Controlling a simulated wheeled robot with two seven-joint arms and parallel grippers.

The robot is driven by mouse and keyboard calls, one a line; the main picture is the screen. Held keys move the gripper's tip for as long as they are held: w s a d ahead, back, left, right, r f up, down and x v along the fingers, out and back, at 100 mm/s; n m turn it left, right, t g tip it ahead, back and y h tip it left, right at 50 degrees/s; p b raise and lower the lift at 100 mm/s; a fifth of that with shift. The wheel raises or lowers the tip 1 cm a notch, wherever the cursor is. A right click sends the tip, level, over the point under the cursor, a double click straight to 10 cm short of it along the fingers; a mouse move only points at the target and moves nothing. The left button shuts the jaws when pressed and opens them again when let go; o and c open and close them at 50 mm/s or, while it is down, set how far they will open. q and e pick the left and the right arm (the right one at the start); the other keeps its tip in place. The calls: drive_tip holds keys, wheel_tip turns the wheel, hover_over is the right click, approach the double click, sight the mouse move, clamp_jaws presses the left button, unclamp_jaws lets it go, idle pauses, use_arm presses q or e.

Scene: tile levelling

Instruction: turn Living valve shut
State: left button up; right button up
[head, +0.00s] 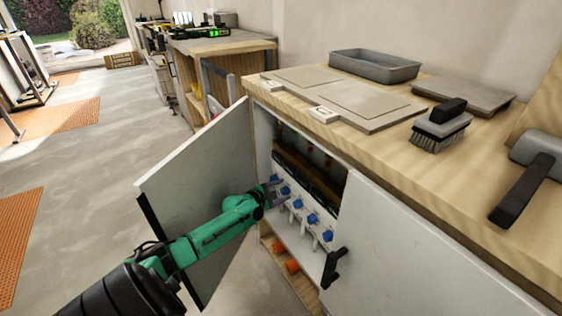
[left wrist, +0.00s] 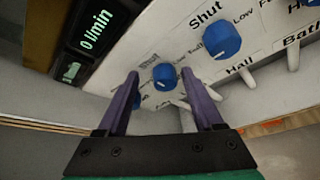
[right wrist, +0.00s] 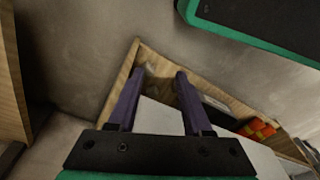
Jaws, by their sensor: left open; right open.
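Several blue valve knobs sit in a row on a white panel (left wrist: 245,66) inside the open cabinet. In the left wrist view one blue knob (left wrist: 165,76) lies between the fingertips of my open left gripper (left wrist: 162,82); I cannot tell whether they touch it. Its name label is hidden, so I cannot tell which knob is Living. The knob beside it (left wrist: 221,40) is labelled Hall, with Shut and Low marks. In the head view my left gripper (head: 272,193) is at the upper left of the row. My right gripper (right wrist: 157,88) is open and empty.
The white cabinet door (head: 195,190) stands open close to my left arm. A black handle (head: 334,267) is on the neighbouring door. Dark displays (left wrist: 93,30) reading l/min border the panel. The worktop holds a grey tray (head: 374,65), a brush (head: 441,124) and a mallet (head: 527,178).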

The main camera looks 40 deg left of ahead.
sight(288, 172)
use_arm(q)
wheel_tip(288, 172, up, 8)
drive_tip(key=p, duration=0.4)
drive_tip(key=shift+f+p, duration=0.1)
drive_tip(key=shift+p, duration=0.3)
wheel_tip(288, 172, up, 7)
drive_tip(key=p, duration=0.3)
drive_tip(key=shift+r+p, duration=0.75)
drive_tip(key=shift+r, duration=1.35)
use_arm(e)
drive_tip(key=s+d+f, duration=0.2)
drive_tip(key=s+f, duration=0.1)
drive_tip(key=s, duration=0.4)
drive_tip(key=s+d+f, duration=0.2)
drive_tip(key=s+f, duration=0.2)
drive_tip(key=s, duration=0.4)
drive_tip(key=shift+s+f+n, duration=0.2)
drive_tip(key=shift+s+n, duration=0.05)
drive_tip(key=shift+n, duration=0.05)
drive_tip(key=shift+d, duration=0.1)
